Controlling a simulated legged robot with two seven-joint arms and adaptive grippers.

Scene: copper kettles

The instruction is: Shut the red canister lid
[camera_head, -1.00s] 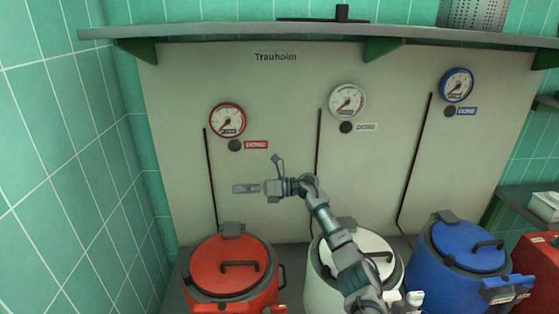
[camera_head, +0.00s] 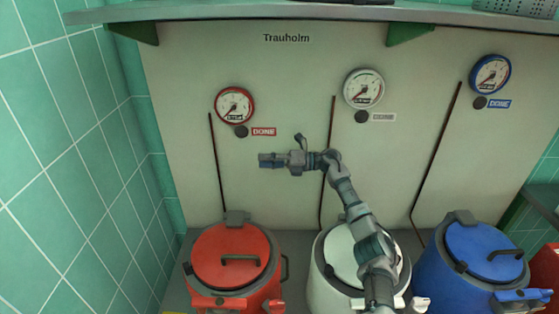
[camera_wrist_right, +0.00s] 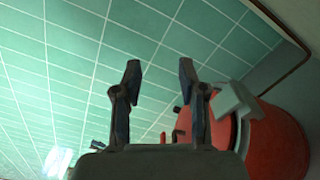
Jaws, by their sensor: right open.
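The red canister (camera_head: 262,294) stands at the lower left of the head view. Its red lid (camera_head: 215,256), with a dark handle, lies down over the top, with a grey hinge at the back. My right gripper (camera_head: 263,160) is above and behind the lid, in front of the panel, pointing left and touching nothing. In the right wrist view its two fingers (camera_wrist_right: 158,75) are spread and empty. The red canister (camera_wrist_right: 280,145) shows there at the right, partly hidden by the gripper. My left gripper is not in view.
A white canister (camera_head: 325,290) stands beside the red one, partly behind my right arm, and a blue canister (camera_head: 440,285) is further right. The panel (camera_head: 290,75) carries gauges and thin pipes. A shelf (camera_head: 240,14) runs above. A tiled wall (camera_head: 70,150) bounds the left.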

